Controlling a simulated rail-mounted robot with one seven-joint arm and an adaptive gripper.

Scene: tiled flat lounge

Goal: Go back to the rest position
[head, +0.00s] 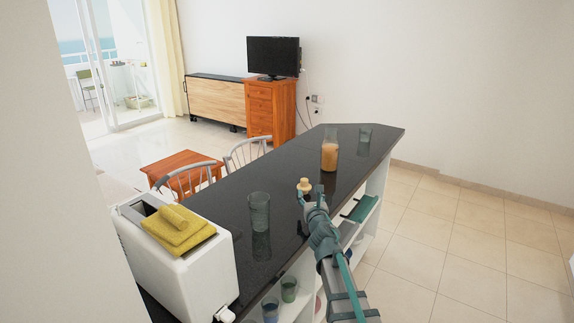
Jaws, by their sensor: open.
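My arm reaches up from the bottom right of the head view over the right edge of the dark counter (272,176). My gripper (311,193) is at its end, open, with its fingertips close to a small round wooden piece (304,184). I cannot tell whether they touch it. Nothing shows held between the fingers.
On the counter stand a white toaster (185,268) with a yellow cloth (180,230), a tall grey glass (259,212), a bottle with orange contents (329,157) and a smaller glass (365,134). Cups stand on shelves below. Tiled floor (450,240) at right is clear.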

